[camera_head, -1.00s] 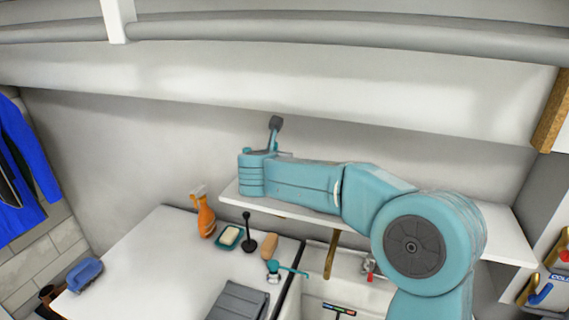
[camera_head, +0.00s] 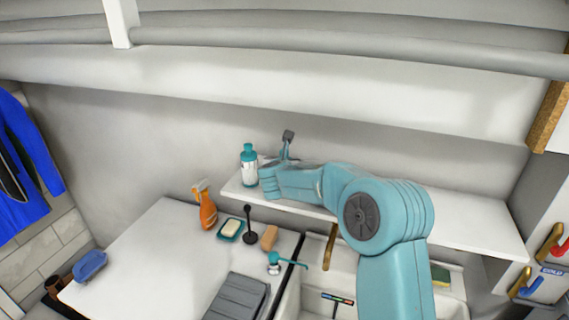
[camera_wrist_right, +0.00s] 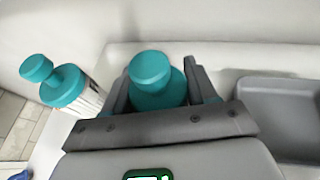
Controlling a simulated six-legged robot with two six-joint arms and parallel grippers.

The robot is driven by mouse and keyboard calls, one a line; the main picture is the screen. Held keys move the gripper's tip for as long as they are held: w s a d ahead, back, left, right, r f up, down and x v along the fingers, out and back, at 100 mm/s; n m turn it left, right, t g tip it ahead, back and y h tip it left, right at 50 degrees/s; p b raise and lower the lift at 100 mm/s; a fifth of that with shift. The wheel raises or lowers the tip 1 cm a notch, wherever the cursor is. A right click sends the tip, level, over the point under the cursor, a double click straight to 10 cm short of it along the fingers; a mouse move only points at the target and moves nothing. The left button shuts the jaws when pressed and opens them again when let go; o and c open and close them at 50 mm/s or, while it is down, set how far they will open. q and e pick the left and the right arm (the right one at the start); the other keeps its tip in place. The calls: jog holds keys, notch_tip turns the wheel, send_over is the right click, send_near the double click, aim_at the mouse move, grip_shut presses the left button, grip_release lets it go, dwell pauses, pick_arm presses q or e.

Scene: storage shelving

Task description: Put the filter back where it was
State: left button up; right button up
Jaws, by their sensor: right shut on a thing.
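My right gripper (camera_wrist_right: 158,78) has its two dark fingers on either side of a teal-topped item (camera_wrist_right: 152,84) and is shut on it. Only the round teal top and shoulder of this item show; its lower body is hidden by my gripper. I cannot tell from a label whether it is the filter. A similar teal-capped white bottle (camera_wrist_right: 62,82) stands to its left, apart from my fingers. In the head view this bottle (camera_head: 249,168) stands upright at the left end of the white wall shelf (camera_head: 455,217). There, my right wrist hides the held item. My left gripper is not in view.
A grey tray (camera_wrist_right: 280,112) lies right of my gripper in the wrist view. The shelf's right part is bare. Below are an orange spray bottle (camera_head: 206,207), a soap dish (camera_head: 230,230), a black plunger-like item (camera_head: 250,228) and a sink. A ledge runs above.

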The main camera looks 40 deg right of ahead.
jog(key=shift+s+a+r, duration=0.1)
jog(key=shift+a, duration=0.05)
jog(key=o, duration=1.2)
jog(key=shift+f, duration=0.25)
jog(key=shift+o, duration=0.2)
jog(key=shift+r, duration=0.15)
jog(key=shift+r, duration=0.3)
jog(key=b+v, duration=0.2)
jog(key=v, duration=1)
jog(key=shift+f+b, duration=0.15)
jog(key=shift+b, duration=0.15)
